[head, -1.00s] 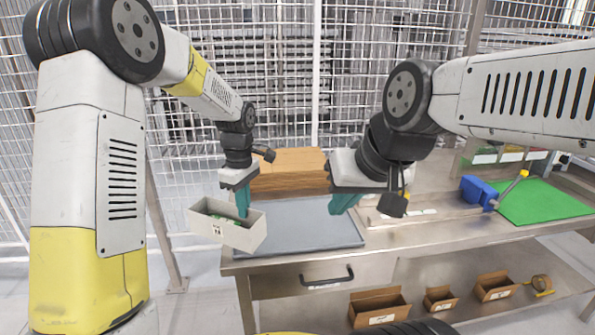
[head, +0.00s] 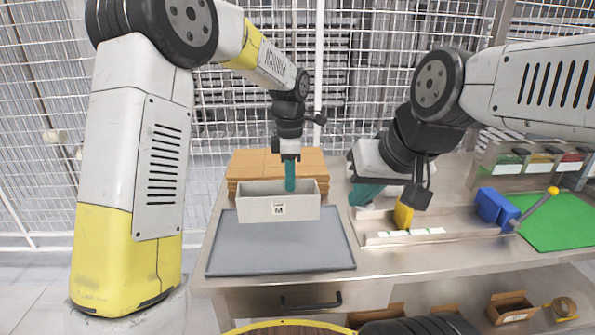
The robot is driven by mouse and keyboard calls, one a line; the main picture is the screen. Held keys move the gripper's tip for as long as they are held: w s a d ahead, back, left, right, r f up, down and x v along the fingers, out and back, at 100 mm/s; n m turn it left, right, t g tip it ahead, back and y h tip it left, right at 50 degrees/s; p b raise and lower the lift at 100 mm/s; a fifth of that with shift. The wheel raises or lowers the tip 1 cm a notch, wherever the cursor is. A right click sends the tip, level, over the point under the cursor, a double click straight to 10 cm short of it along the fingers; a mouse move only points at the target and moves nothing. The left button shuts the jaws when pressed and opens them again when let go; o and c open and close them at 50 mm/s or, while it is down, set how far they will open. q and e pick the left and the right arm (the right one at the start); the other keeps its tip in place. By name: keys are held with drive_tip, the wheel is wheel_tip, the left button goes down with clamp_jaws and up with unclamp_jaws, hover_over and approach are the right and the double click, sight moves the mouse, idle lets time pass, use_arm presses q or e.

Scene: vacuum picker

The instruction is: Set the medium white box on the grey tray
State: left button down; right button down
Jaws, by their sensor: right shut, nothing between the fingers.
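The white box (head: 265,210), labelled M, is upright over the back part of the grey tray (head: 280,258). I cannot tell whether its base touches the tray. My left gripper (head: 290,186) points down with its teal fingers at the box's far wall, shut on it. The inside of the box is mostly hidden by its front wall. The front of the tray is bare. My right gripper (head: 364,194) is shut and empty, to the right of the box, above the bench.
A stack of brown cardboard (head: 250,164) lies behind the tray. To the right are a shallow holder with white labels (head: 405,233), a yellow piece (head: 403,214), a blue tool (head: 495,207) and a green mat (head: 555,222). Small bins (head: 520,158) stand at the back right.

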use_arm(q)
drive_tip(key=shift+f, duration=5.2)
drive_tip(key=shift+f, duration=0.25)
drive_tip(key=c, duration=1.3)
unclamp_jaws()
drive_tip(key=shift+r, duration=0.1)
drive_tip(key=shift+r, duration=3.4)
